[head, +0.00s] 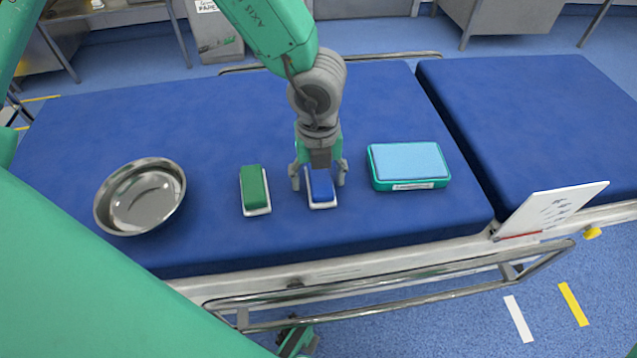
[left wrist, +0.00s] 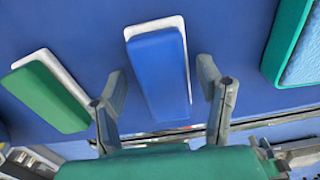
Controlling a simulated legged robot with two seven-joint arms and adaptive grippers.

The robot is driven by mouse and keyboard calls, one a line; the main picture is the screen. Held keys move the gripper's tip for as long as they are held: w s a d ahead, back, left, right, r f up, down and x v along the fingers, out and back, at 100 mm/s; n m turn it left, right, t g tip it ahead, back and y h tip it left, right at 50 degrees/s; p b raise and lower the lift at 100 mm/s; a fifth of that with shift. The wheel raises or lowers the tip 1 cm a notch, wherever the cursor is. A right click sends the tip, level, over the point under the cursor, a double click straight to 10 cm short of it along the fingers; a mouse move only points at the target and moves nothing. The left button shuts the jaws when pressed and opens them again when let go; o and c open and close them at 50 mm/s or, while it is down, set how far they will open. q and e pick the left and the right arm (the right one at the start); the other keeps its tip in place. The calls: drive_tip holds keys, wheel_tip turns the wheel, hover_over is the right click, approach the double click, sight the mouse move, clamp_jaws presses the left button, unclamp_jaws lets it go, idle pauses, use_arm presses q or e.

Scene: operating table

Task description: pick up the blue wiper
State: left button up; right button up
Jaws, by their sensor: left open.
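The blue wiper (head: 321,188), a blue block on a white base, lies on the blue operating table (head: 230,110). My left gripper (head: 318,180) is above it, pointing down, with its fingers apart on either side of the wiper. In the left wrist view the blue wiper (left wrist: 160,75) lies between and beyond the open fingertips of my left gripper (left wrist: 165,95). The fingers do not visibly press on it. The gripper hides the wiper's far end in the head view. My right gripper is not clearly seen.
A green wiper (head: 254,188) lies just left of the blue one. A metal bowl (head: 140,197) stands further left. A teal box with a light blue top (head: 408,164) is to the right. A metal rail (head: 400,305) runs along the table's front edge.

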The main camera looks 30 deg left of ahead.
sight(320, 176)
use_arm(q)
drive_tip(key=shift+d+r, duration=0.15)
drive_tip(key=shift+d, duration=0.25)
drive_tip(key=c, duration=1.2)
drive_tip(key=shift+c, duration=0.2)
use_arm(e)
drive_tip(key=shift+d, duration=0.3)
use_arm(q)
drive_tip(key=shift+s+a+r, duration=0.1)
drive_tip(key=shift+a, duration=0.1)
use_arm(e)
drive_tip(key=shift+a, duration=0.1)
use_arm(q)
drive_tip(key=shift+r, duration=0.35)
wheel_tip(320, 176, up, 9)
drive_tip(key=p, duration=0.4)
drive_tip(key=shift+r+p, duration=0.1)
drive_tip(key=shift+p, duration=0.2)
use_arm(e)
wheel_tip(320, 176, up, 4)
drive_tip(key=shift+r, duration=0.25)
